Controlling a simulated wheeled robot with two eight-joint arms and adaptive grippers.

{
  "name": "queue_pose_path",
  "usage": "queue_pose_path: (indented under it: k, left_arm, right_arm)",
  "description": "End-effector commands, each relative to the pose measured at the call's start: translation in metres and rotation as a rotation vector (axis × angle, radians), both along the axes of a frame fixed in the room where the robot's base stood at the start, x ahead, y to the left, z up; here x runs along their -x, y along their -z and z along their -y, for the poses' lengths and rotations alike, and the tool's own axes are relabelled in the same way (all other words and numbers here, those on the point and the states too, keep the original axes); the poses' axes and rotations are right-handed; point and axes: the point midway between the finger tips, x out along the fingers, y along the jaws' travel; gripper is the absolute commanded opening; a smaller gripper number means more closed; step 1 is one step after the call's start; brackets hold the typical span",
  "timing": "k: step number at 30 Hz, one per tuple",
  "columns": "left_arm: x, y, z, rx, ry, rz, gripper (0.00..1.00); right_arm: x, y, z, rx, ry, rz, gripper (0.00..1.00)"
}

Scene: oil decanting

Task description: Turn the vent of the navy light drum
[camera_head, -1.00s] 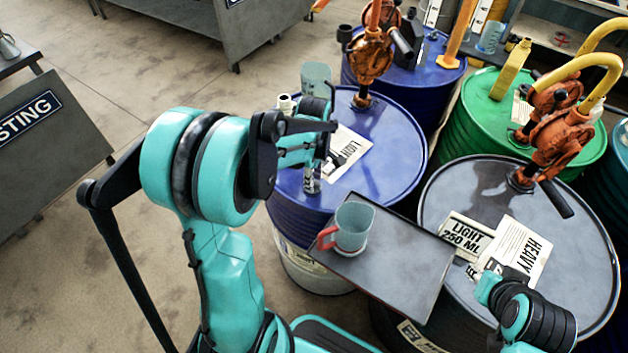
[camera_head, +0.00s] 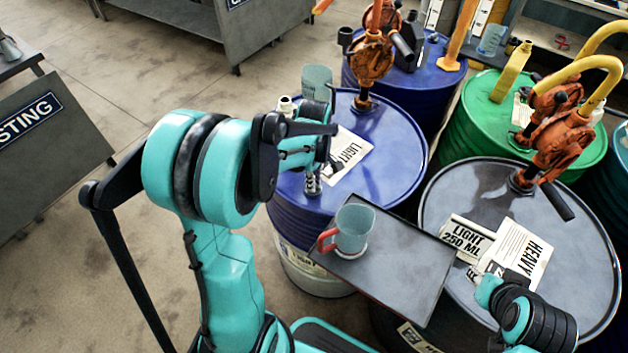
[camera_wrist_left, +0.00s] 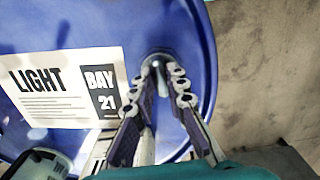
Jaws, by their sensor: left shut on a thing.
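The navy light drum (camera_head: 385,165) stands in the middle of the head view, with a LIGHT card on its lid. My left gripper (camera_head: 313,187) points down at the lid's near left edge. In the left wrist view the vent (camera_wrist_left: 157,60) is a small pale fitting in a dark round recess near the rim. The left fingers (camera_wrist_left: 161,85) close around it from both sides, and they partly hide it. My right gripper (camera_head: 484,275) is at the lower right, over the dark drum beside the cards; its fingers are too small to read.
An orange pump (camera_head: 370,58) rises from the navy lid. A clear beaker (camera_head: 317,82) stands behind the left wrist. A jug with a red handle (camera_head: 354,228) stands on a grey tray (camera_head: 405,262) in front. A green drum (camera_head: 480,118) stands to the right.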

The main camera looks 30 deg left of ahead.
Motion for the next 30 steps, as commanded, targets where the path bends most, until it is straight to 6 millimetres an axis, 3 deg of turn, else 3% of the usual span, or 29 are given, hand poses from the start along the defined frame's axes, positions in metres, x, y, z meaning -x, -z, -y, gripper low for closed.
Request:
queue_pose_path:
  k: [30]
  left_arm:
    - [0.0026, 0.0001, -0.0013, 0.000, 0.924, 0.000, 0.00]
  right_arm:
    - [0.0000, -0.0029, 0.0000, 0.000, 0.000, 0.000, 0.32]
